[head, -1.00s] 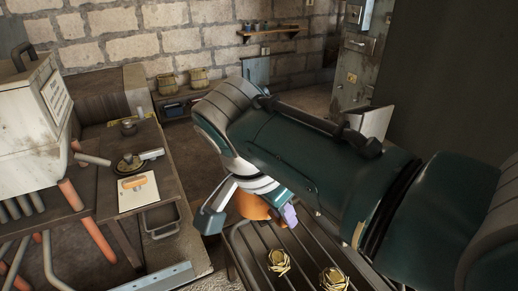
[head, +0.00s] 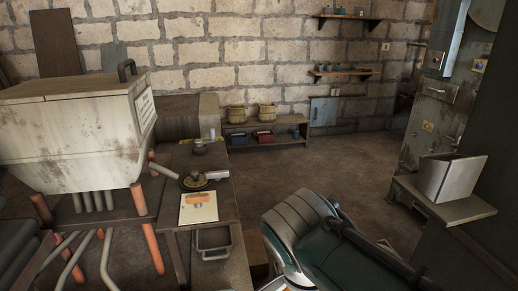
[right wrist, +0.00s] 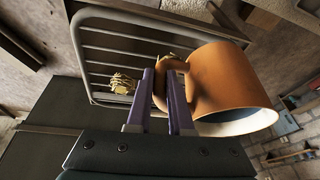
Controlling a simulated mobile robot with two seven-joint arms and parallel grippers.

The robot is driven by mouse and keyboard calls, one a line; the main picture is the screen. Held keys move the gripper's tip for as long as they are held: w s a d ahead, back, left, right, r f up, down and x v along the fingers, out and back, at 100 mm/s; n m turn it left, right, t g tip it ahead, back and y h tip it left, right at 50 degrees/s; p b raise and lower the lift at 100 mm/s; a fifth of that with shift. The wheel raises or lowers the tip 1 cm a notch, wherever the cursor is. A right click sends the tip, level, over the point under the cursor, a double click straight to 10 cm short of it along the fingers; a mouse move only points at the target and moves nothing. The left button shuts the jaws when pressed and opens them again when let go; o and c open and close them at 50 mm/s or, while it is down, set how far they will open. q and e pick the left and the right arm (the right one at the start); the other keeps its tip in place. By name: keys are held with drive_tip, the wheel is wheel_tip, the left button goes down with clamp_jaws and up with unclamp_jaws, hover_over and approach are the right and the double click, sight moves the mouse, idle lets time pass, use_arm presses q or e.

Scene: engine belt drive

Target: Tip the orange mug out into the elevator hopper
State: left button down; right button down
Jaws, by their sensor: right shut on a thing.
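My right gripper (right wrist: 162,82) is shut on the handle of the orange mug (right wrist: 230,82) in the right wrist view. The mug hangs beside the fingers, its dark mouth towards the lower right of that picture; its contents cannot be seen. In the head view my right arm fills the lower middle, and the mug is out of frame. An open grey metal bin (head: 451,178), which looks like the hopper, stands on a ledge at the right, apart from the arm. My left gripper is not in view.
A slatted metal rack (right wrist: 95,45) with yellow knotted things (right wrist: 122,82) lies beyond the gripper. A big worn white box (head: 75,135) with pipes stands at left. A wooden table (head: 218,185) holds a board and small items. The floor (head: 300,165) behind is clear.

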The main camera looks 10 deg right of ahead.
drive_tip(key=shift+s+d+y+p, duration=0.15)
drive_tip(key=shift+d+y+p, duration=0.25)
drive_tip(key=shift+p, duration=0.15)
drive_tip(key=shift+s+d+r+t+y+p, duration=0.15)
drive_tip(key=shift+t+y+p, duration=0.25)
drive_tip(key=shift+p, duration=0.5)
drive_tip(key=f+t+y+b, duration=0.1)
drive_tip(key=y+b, duration=0.1)
drive_tip(key=b, duration=0.1)
drive_tip(key=d+f+t+y+b, duration=0.1)
drive_tip(key=y+b, duration=0.1)
drive_tip(key=b, duration=0.1)
drive_tip(key=s+d+f+m+t+y+b, duration=0.1)
drive_tip(key=y+b, duration=0.2)
drive_tip(key=shift+d+f+t, duration=0.25)
drive_tip(key=shift+f+t, duration=0.15)
drive_tip(key=shift+r, duration=0.25)
drive_tip(key=shift+f+y+b, duration=0.25)
drive_tip(key=shift+y+b, duration=0.05)
drive_tip(key=shift+b, duration=0.6)
drive_tip(key=shift+f+t+y+b, duration=0.3)
drive_tip(key=shift+t+y+b, duration=0.15)
drive_tip(key=shift+b, duration=1.3)
drive_tip(key=shift+f+t+y+b, duration=0.45)
drive_tip(key=shift+y+b, duration=0.2)
drive_tip(key=shift+b, duration=1.55)
drive_tip(key=shift+s+r, duration=0.1)
drive_tip(key=shift+r, duration=0.05)
